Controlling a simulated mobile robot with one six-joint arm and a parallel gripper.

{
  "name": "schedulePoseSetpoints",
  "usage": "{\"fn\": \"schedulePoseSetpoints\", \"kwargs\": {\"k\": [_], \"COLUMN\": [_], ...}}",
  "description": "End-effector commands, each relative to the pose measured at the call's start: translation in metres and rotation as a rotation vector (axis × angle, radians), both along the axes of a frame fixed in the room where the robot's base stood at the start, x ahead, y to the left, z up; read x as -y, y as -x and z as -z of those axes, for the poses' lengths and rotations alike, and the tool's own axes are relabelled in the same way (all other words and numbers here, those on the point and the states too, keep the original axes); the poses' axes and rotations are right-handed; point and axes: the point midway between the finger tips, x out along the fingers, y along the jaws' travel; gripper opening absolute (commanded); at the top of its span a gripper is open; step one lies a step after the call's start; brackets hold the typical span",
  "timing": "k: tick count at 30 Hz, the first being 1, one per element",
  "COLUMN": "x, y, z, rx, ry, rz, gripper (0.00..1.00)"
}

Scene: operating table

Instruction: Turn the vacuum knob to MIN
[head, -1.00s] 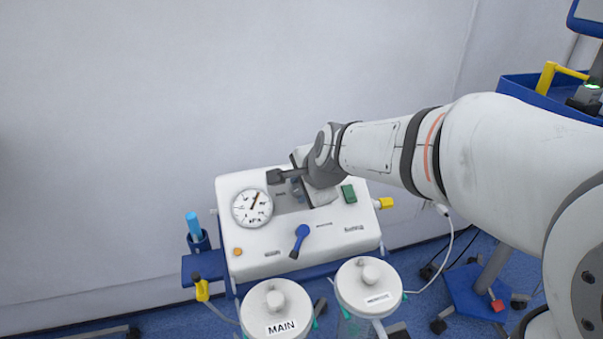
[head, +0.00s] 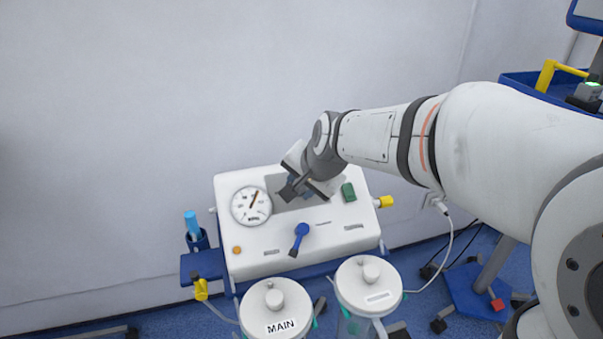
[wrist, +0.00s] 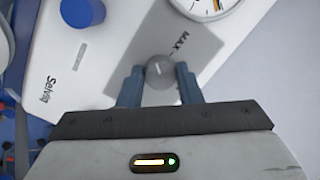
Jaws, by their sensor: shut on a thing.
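The vacuum knob (wrist: 159,70) is a small grey round knob with a pale pointer line, on a grey panel (wrist: 125,60) of the white suction unit (head: 330,245). In the wrist view, the two blue fingers of my gripper (wrist: 160,85) are shut around the knob, one on each side. The pointer line leans slightly, towards the upper right. The word MAX (wrist: 179,42) is printed above and right of the knob; no MIN label shows. In the head view my gripper (head: 288,191) covers the knob. The round gauge (head: 251,206) has its needle pointing up and slightly right.
A blue lever (head: 301,232) and a green switch (head: 348,192) are on the same face. Two lidded canisters, one labelled MAIN (head: 277,306), stand in front. A blue holder (head: 198,240) is at the left. The wall is close behind.

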Motion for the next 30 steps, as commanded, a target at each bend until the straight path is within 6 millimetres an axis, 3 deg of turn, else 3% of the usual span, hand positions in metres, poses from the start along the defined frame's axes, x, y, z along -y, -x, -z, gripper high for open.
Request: {"fn": "schedulePoseSetpoints", "kwargs": {"k": [30], "x": [-0.0007], "y": [-0.0010], "z": [-0.0015], "rx": [0.155], "ry": [0.542], "rz": [-0.787], "gripper": [0.09]}}
